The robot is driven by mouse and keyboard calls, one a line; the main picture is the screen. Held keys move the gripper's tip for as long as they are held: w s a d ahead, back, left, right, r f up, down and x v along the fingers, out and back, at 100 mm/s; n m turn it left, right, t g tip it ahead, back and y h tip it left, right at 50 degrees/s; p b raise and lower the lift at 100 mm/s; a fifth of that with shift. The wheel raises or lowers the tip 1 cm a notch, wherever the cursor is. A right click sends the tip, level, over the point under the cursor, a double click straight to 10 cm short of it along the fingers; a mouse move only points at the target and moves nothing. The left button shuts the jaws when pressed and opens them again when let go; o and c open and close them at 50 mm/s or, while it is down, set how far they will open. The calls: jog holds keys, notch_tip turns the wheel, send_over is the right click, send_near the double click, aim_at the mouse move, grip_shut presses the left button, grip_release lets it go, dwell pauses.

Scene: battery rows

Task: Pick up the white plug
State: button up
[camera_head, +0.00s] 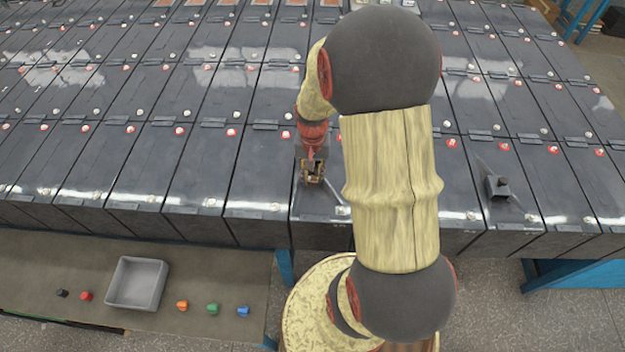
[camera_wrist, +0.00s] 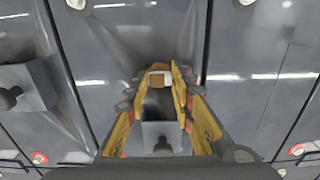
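Several small round white plugs sit on the dark battery tops; one (camera_head: 343,210) is near the front edge, just right of my gripper. The frames do not show which one is meant. In the wrist view, white plugs show at the top edge, one at the left (camera_wrist: 76,3). My gripper (camera_head: 312,173) points down low over a battery in the front row; its yellow fingers (camera_wrist: 163,108) look apart. A grey block with a dark knob (camera_wrist: 150,132) shows between them. A small tan and white piece (camera_wrist: 162,76) shows near the far finger ends; whether it is held is unclear.
Another grey block with a dark knob (camera_wrist: 30,85) stands at the left in the wrist view. A dark knobbed block (camera_head: 497,187) stands on a battery at right. A grey bin (camera_head: 137,284) and several small coloured pieces lie on the lower bench. Red-ringed caps dot the batteries.

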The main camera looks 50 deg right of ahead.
aim_at(312, 178)
jog(key=shift+c, duration=0.9)
jog(key=shift+r, duration=0.1)
jog(key=shift+r, duration=0.55)
notch_tip(312, 178, up, 2)
jog(key=shift+a+r+p, duration=0.1)
jog(key=shift+r+p, duration=0.15)
jog(key=shift+p, duration=0.05)
jog(key=s+a+r+p, duration=0.1)
jog(key=s+a+r, duration=0.8)
jog(key=a, duration=0.1)
jog(key=shift+a, duration=0.2)
jog(key=shift+r, duration=0.1)
